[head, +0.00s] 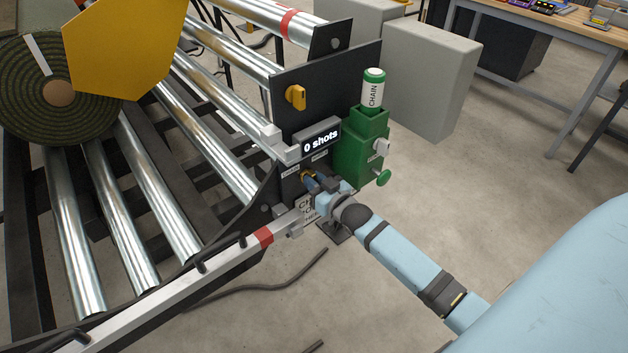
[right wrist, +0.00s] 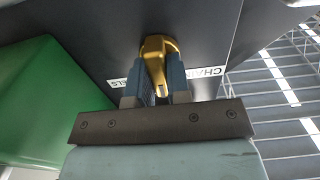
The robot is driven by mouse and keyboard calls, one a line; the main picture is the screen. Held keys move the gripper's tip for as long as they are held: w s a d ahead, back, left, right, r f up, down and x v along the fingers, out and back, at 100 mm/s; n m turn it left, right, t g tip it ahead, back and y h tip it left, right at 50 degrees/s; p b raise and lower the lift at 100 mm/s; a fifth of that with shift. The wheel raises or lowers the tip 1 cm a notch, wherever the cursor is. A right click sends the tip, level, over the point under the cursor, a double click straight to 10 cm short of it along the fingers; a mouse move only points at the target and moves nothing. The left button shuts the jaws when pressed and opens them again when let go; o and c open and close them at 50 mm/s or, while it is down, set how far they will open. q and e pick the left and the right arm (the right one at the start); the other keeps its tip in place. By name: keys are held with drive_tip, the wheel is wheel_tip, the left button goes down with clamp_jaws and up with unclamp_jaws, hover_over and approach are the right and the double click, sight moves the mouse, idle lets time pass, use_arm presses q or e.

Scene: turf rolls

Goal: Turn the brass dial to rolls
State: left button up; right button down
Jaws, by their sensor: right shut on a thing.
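The brass dial (right wrist: 157,48) is on a dark panel (right wrist: 100,50) in the right wrist view. Its handle lies between two white labels, one reading CHAIN (right wrist: 206,72) and one partly hidden, ending in LS (right wrist: 117,83). My right gripper (right wrist: 154,88) has a blue finger on each side of the handle and is shut on it. In the head view the dial (head: 304,174) is a small brass patch below the display, mostly hidden by my right gripper (head: 313,183). I cannot tell which label the dial is set to. My left gripper is out of view.
A display (head: 319,140) reads "0 shots". A green box (head: 352,150) with a CHAIN bottle (head: 373,92) stands close beside my gripper. A yellow knob (head: 296,97) is higher up. Steel rollers (head: 145,180) and a turf roll (head: 30,110) are left.

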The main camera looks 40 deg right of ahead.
drive_tip(key=c, duration=1.1)
unclamp_jaws()
use_arm(q)
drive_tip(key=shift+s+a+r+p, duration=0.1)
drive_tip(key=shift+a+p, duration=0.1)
drive_tip(key=shift+p, duration=0.8)
use_arm(e)
drive_tip(key=s, duration=0.9)
drive_tip(key=s+d, duration=0.1)
drive_tip(key=s, duration=0.3)
drive_tip(key=shift+s, duration=0.35)
